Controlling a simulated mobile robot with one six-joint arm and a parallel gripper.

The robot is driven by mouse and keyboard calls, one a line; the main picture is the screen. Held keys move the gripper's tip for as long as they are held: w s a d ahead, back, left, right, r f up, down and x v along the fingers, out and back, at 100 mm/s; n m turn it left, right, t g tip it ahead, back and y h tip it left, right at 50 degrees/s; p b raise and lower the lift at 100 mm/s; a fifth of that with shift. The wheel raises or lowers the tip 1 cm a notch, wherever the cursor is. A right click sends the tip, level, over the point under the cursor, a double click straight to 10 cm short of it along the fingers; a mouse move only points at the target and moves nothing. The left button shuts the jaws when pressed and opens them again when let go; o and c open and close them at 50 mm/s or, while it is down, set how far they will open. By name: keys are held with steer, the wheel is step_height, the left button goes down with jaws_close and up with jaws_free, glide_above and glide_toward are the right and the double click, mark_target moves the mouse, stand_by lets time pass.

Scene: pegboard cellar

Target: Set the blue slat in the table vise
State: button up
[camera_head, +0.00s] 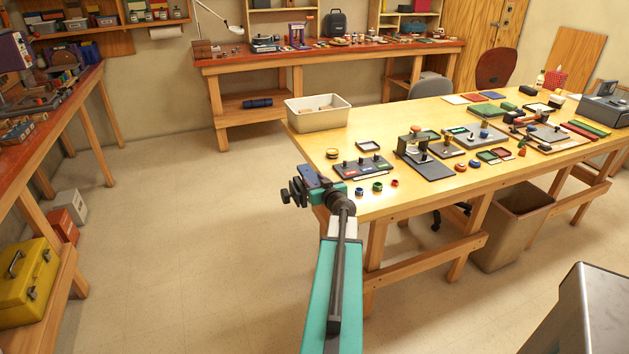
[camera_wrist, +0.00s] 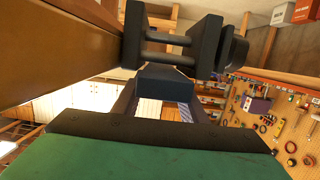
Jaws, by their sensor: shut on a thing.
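The table vise (camera_head: 297,191) is dark, at the near left edge of the long light table, with its knob outward to the left. In the wrist view its two black jaws (camera_wrist: 205,45) stand apart, with guide rods between them. The blue slat (camera_head: 309,178) shows as a dark blue piece at the vise, in my gripper (camera_head: 320,190). In the wrist view a dark blue-grey block (camera_wrist: 165,84), apparently the slat, lies in line with the gap between the jaws. I cannot tell whether it is inside the gap. My fingertips are mostly hidden.
The light table (camera_head: 370,205) runs right from the vise. Near its corner lie a small peg board (camera_head: 362,168) and several coloured rings. A white bin (camera_head: 318,112) stands at its far left corner. The floor left of the vise is clear.

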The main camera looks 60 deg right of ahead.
steer(key=shift+f, duration=0.45)
steer(key=o, duration=1.1)
steer(key=shift+s+f, duration=0.1)
steer(key=shift+s, duration=0.05)
steer(key=shift+r, duration=0.4)
steer(key=shift+s+a+r, duration=0.1)
steer(key=shift+s+r, duration=0.1)
steer(key=v, duration=0.2)
steer(key=shift+s+a+r, duration=0.25)
steer(key=shift+a, duration=0.05)
steer(key=p+v, duration=0.4)
steer(key=v, duration=0.4)
steer(key=shift+a+r, duration=0.2)
